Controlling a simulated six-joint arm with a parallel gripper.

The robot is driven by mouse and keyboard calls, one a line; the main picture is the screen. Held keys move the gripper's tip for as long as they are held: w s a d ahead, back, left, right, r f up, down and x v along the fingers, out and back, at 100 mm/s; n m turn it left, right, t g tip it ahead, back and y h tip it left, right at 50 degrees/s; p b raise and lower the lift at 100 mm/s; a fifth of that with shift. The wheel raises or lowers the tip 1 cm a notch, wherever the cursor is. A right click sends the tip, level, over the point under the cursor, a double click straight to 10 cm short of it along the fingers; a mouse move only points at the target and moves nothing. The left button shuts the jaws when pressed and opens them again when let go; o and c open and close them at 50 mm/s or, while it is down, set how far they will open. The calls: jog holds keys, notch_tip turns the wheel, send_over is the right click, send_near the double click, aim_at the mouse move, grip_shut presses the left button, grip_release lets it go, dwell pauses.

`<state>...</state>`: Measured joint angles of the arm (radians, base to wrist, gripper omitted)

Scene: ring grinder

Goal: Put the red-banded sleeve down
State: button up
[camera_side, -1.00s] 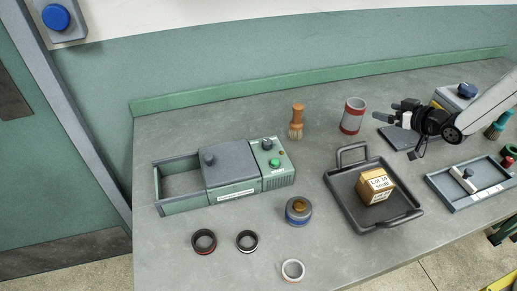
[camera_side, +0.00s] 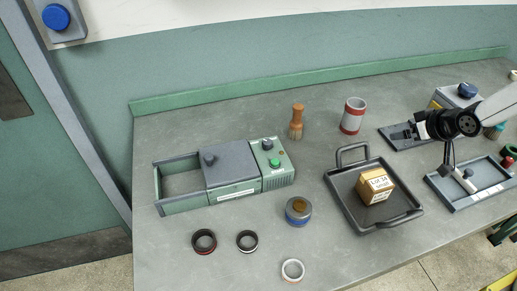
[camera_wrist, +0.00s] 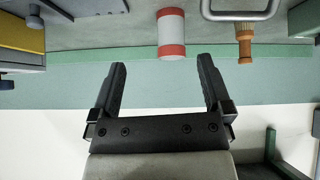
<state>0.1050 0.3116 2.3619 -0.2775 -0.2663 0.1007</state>
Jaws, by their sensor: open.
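A white cylinder with red bands (camera_side: 353,116) stands upright on the bench near the back. It also shows in the wrist view (camera_wrist: 171,34), beyond my fingertips and apart from them. A dark ring with a reddish band (camera_side: 204,241) lies at the front left; I cannot tell which of the two is the sleeve meant. My gripper (camera_wrist: 160,75) is open, with nothing between its fingers. In the side view my gripper (camera_side: 408,132) is to the right of the cylinder, over a dark plate, its fingers pointing left.
A black tray (camera_side: 345,199) holds a labelled box (camera_side: 375,186). A green-grey machine (camera_side: 232,172) stands left, with an orange-handled brush (camera_side: 297,121) behind it. A grey parts tray (camera_side: 455,205) is at right.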

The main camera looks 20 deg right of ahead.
jog(key=s+a+g, duration=0.1)
jog(key=s+g, duration=0.2)
jog(key=s, duration=0.4)
jog(key=s+a+m+g, duration=0.1)
jog(key=s+a+g, duration=0.1)
jog(key=s, duration=0.5)
jog(key=shift+r+g, duration=0.3)
jog(key=shift+g, duration=0.1)
